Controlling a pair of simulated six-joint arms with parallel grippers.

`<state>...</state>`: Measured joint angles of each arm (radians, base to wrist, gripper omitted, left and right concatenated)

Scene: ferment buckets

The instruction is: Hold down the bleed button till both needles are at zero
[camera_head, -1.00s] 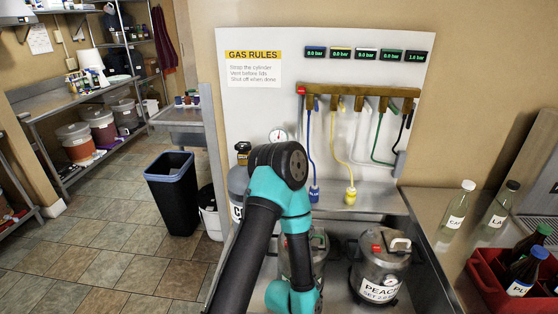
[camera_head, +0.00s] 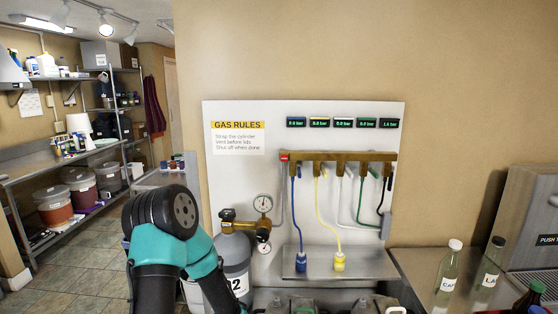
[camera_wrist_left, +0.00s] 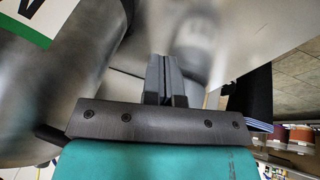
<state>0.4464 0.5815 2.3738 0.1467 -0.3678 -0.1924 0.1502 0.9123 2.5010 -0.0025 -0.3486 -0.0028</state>
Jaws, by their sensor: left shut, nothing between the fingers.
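Two round white gauges, the upper gauge (camera_head: 263,203) and the lower gauge (camera_head: 264,248), sit on the brass regulator (camera_head: 236,224) of the grey gas cylinder (camera_head: 234,262). Their needles are too small to read surely. A red button-like part (camera_head: 284,157) is at the left end of the brown manifold (camera_head: 340,157); I cannot tell if it is the bleed button. My left arm stands left of the cylinder in the head view, its gripper hidden there. In the left wrist view my left gripper (camera_wrist_left: 162,78) is shut and empty, with blurred grey surfaces beyond. My right gripper is not in view.
A white panel holds the gas rules sign (camera_head: 237,138) and several green displays; the rightmost (camera_head: 389,123) seems to read 1.0 bar. Glass bottles (camera_head: 447,267) stand at the right.

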